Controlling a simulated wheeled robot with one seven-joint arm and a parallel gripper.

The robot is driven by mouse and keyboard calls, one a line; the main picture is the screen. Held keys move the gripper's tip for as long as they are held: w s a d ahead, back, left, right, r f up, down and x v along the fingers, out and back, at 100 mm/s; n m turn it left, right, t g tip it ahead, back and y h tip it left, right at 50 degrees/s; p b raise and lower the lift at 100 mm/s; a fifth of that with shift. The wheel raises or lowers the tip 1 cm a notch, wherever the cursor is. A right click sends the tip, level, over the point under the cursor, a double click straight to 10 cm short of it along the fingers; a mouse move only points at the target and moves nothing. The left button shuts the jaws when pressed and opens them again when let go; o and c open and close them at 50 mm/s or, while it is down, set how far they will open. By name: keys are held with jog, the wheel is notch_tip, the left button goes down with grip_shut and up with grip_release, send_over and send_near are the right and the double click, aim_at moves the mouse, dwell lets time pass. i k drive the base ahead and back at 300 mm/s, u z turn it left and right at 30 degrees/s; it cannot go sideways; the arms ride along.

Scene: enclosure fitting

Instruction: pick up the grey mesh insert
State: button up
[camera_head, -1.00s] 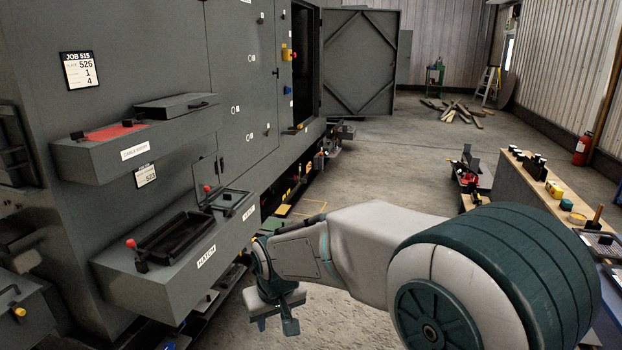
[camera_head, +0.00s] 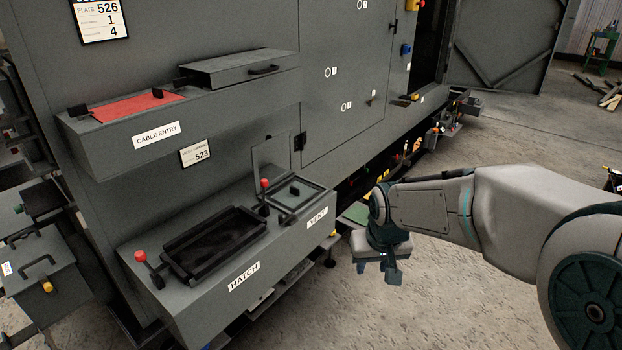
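I cannot make out a grey mesh insert for certain in the head view. My gripper (camera_head: 378,270) hangs to the right of the lower grey box (camera_head: 190,285), above the concrete floor. It points down, its two fingers stand apart, and nothing shows between them. The box carries an opening marked VENT (camera_head: 304,194) with a dark frame, a grey surface inside and a raised flap. A larger dark framed recess marked HATCH (camera_head: 213,243) lies to its left. Its inside is too dark to tell what it holds.
A red-knobbed clamp (camera_head: 141,257) stands left of the hatch and another red knob (camera_head: 264,183) by the vent. Above is the cable entry box (camera_head: 105,148) with a red panel (camera_head: 137,105). A cabinet door (camera_head: 505,45) stands open at the back.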

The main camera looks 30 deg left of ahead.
aim_at(294, 193)
jog(key=i, duration=1.95)
jog(key=u, duration=1.5)
jog(key=i, duration=0.5)
jog(key=u, duration=0.05)
